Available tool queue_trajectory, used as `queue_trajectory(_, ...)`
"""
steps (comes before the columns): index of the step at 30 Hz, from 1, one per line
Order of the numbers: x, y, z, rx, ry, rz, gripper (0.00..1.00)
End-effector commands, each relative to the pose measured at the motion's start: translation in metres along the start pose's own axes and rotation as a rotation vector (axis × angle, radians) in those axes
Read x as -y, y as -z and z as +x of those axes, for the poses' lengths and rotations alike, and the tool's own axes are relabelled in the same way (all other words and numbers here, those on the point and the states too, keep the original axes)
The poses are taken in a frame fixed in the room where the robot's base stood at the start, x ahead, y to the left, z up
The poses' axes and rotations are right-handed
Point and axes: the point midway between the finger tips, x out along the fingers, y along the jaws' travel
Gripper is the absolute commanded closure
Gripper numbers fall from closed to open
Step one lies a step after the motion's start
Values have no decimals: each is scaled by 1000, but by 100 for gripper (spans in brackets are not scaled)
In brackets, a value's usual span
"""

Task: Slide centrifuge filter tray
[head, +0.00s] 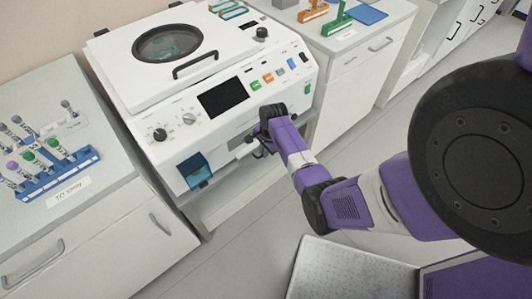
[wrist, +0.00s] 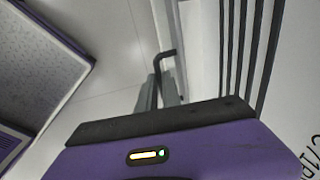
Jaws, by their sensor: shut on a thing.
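The white centrifuge (head: 218,72) stands on a bench in the head view, its round window lid closed. My gripper (head: 256,150) is at the lower front of the machine, beside a dark slot where the filter tray (head: 240,141) shows only in part. In the wrist view my gripper (wrist: 160,92) is shut around a thin dark bent bar (wrist: 168,53), which looks like the tray's handle. The gripper and wrist hide much of the tray, so how far it sticks out cannot be told.
A blue tube rack (head: 62,178) with several capped tubes stands on the left bench. A blue box-like part (head: 194,168) sits low on the machine's front. The floor (head: 235,240) before the machine is clear.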

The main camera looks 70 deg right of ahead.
Motion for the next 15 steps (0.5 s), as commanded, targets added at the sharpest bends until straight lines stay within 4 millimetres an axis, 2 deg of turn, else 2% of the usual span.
queue_trajectory(1, -1, 1, 0, -1, -2, 2, 85)
queue_trajectory(3, -1, 1, 0, -1, -1, 1, 72)
queue_trajectory(4, -1, 1, 0, -1, -1, 1, 69)
queue_trajectory(15, 0, 0, -4, 0, 1, 0, 69)
